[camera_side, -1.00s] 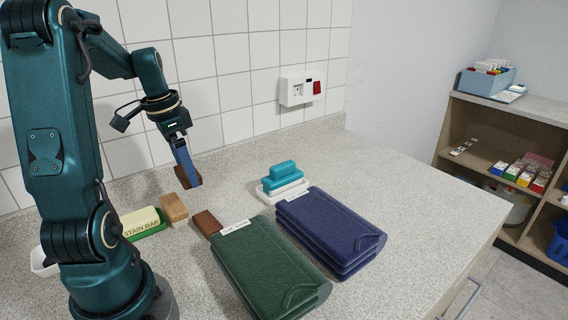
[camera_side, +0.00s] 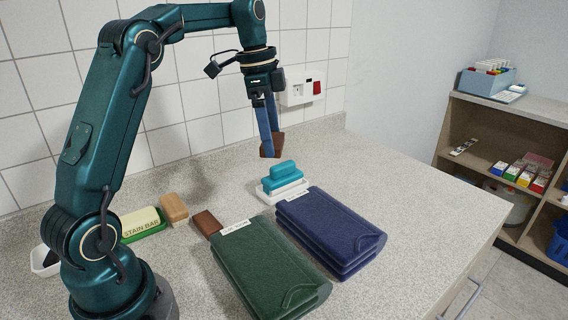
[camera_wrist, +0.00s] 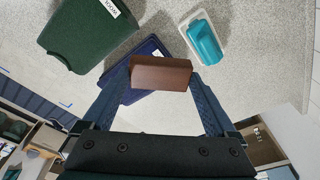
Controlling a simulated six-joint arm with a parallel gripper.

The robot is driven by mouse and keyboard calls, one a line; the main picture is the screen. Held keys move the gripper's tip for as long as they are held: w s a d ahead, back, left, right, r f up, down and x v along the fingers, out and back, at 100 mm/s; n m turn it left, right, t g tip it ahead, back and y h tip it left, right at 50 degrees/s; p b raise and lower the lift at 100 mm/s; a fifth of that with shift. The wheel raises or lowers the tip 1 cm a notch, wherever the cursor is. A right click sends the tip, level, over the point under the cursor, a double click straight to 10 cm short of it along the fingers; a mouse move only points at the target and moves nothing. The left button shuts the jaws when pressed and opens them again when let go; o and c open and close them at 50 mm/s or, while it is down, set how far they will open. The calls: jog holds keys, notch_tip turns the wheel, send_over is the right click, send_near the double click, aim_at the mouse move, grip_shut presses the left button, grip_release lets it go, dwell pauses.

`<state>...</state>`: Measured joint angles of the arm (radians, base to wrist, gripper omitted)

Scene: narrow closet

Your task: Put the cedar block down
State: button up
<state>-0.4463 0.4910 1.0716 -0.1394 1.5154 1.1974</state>
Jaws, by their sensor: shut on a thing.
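My gripper (camera_side: 269,142) is shut on a reddish-brown block, the cedar block (camera_side: 271,153), and holds it in the air above the back of the counter, behind a teal brush. In the wrist view the cedar block (camera_wrist: 161,73) sits crosswise between the two blue fingertips. A similar brown block (camera_side: 206,223) lies on the counter at the left corner of the green folded stack. A lighter tan block (camera_side: 174,209) stands to its left.
A teal brush (camera_side: 280,176) rests on a white dish (camera_side: 290,193). A green stack (camera_side: 268,270) and a navy stack (camera_side: 330,232) lie in front. A stain bar (camera_side: 140,221) lies at left. Counter right of the navy stack is clear; a wall socket (camera_side: 300,90) is behind.

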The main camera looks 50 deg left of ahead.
send_over(331, 215)
jog(key=f, duration=0.7)
jog(key=shift+s+a+f, duration=0.15)
jog(key=shift+s+f, duration=0.05)
jog(key=shift+f, duration=2)
jog(key=o, duration=1)
jog(key=shift+f, duration=0.15)
